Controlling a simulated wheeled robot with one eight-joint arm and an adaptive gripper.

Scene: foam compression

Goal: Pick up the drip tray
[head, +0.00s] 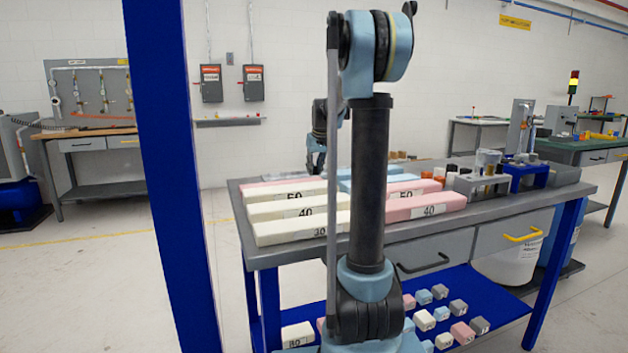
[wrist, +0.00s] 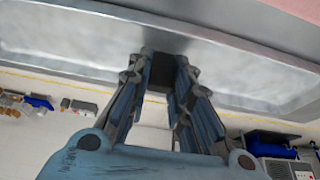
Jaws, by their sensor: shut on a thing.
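The drip tray appears to be the wide, pale grey metallic piece (wrist: 75,42) across the top of the wrist view, with a smooth wall and a long rim. My gripper (wrist: 163,62) reaches up to the middle of its near side and is shut on it. A dark patch shows between the fingertips, and the exact contact is hard to see.
A grey workbench (head: 575,190) carries cream foam blocks (head: 300,228) and pink foam blocks (head: 425,206) marked with numbers. Metal fixtures (head: 480,187) stand at its right. Small cubes (head: 425,322) lie on the blue lower shelf. A blue post (head: 165,150) rises at left. Open floor lies left.

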